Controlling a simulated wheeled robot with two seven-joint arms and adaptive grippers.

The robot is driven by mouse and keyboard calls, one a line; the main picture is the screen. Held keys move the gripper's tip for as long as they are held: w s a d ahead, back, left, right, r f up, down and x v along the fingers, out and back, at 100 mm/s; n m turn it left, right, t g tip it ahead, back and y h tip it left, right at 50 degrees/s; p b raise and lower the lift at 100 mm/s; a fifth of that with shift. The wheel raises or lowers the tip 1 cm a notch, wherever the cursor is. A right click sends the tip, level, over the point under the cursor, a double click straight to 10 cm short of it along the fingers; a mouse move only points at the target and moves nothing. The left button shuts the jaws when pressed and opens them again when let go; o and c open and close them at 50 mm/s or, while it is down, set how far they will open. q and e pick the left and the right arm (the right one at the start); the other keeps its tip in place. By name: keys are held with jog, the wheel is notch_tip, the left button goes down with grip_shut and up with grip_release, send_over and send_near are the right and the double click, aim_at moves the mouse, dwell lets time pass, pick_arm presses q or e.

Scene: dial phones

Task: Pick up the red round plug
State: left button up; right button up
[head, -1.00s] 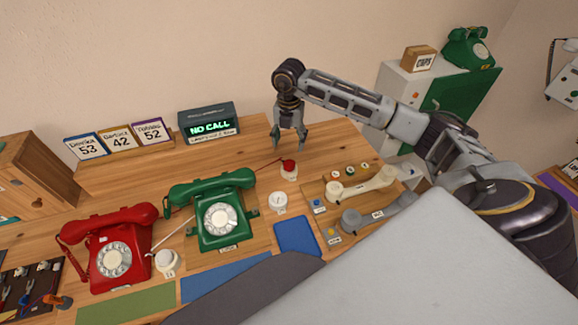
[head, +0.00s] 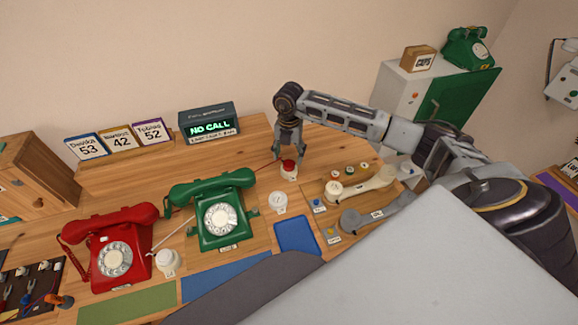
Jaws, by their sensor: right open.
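The red round plug (head: 288,166) is a small red-topped piece on a white base, standing on the wooden desk right of the green phone. A thin red cord runs from near it toward the green phone. My right gripper (head: 289,154) points down just above and behind the red plug, with its fingers apart and nothing between them that I can make out. Whether a finger touches the plug cannot be told. My left gripper is out of view.
The green phone (head: 221,216) and red phone (head: 113,258) stand to the left. White round pieces (head: 279,202) (head: 167,262) sit nearby. A wooden board with a cream handset (head: 361,184) and a grey handset (head: 376,214) lies to the right. A "NO CALL" display (head: 208,125) stands behind.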

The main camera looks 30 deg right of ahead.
aim_at(289, 163)
jog(key=shift+w+d+f+p, duration=0.1)
jog(key=shift+f+p, duration=0.1)
jog(key=shift+f, duration=1.1)
jog(key=shift+w+d+f+p, duration=0.1)
jog(key=shift+f+p, duration=0.1)
jog(key=shift+f, duration=1.05)
jog(key=shift+c, duration=0.3)
jog(key=c, duration=0.9)
